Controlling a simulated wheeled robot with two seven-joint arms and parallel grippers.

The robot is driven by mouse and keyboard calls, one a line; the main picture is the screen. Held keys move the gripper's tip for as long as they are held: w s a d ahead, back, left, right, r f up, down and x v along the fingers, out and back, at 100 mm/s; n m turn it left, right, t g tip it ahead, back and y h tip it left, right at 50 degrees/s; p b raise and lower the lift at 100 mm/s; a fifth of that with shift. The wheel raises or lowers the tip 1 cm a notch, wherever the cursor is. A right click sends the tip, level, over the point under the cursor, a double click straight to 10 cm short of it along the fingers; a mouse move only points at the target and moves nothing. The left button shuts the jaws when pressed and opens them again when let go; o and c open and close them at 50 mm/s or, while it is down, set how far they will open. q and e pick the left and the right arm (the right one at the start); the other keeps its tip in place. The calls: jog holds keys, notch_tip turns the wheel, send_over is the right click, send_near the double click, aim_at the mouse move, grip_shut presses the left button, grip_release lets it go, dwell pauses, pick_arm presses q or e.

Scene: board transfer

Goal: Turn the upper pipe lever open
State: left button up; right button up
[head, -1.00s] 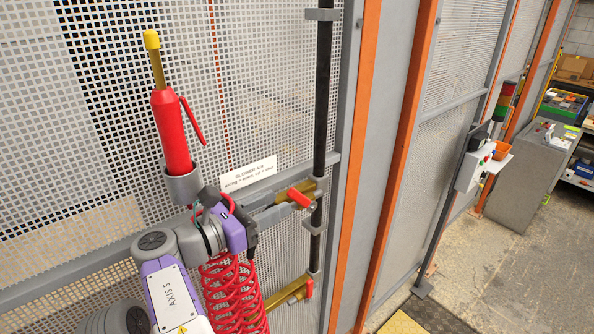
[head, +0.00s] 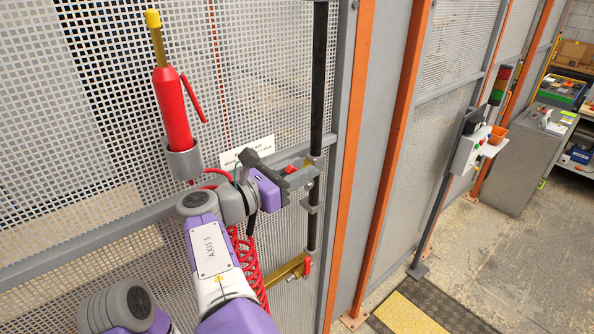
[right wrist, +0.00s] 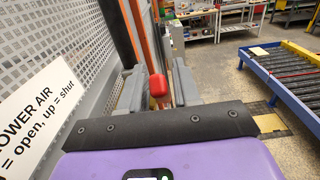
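The upper pipe lever (head: 291,169) has a red grip and sits on the upper valve by the black upright pipe (head: 318,95). Part of it is hidden behind my right gripper (head: 300,174). In the right wrist view, the red grip end (right wrist: 158,85) lies between the two grey fingers of my right gripper (right wrist: 160,92), which are apart with the grip not clearly pinched. A lower red lever (head: 307,265) is on the brass branch below. My left gripper is not in view.
A white sign (head: 246,152) on the mesh panel (head: 95,110) reads partly "open, up = shut" in the wrist view. A red and yellow tool (head: 172,105) stands in a grey holder left of my wrist. A red coiled hose (head: 245,255) hangs below it. Orange posts (head: 352,150) stand right.

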grip_shut()
jog(key=shift+s+a+f, duration=0.1)
jog(key=t+h+b, duration=0.1)
jog(key=a+f+h+b, duration=0.1)
jog(key=shift+s+f+t+h, duration=0.2)
jog(key=shift+s+t+h, duration=0.1)
jog(key=shift+s+t, duration=0.1)
jog(key=shift+s+a+f+t+h+b, duration=0.2)
jog(key=shift+f+t+h+b, duration=0.2)
jog(key=shift+t+h+b, duration=0.25)
jog(key=shift+s+a+f+t+h+b, duration=0.1)
jog(key=shift+a+f+t+h+b, duration=0.1)
jog(key=shift+f+t+h+b, duration=0.4)
jog(key=shift+r+h, duration=0.2)
jog(key=shift+h, duration=0.15)
jog(key=shift+o, duration=1.2)
grip_release()
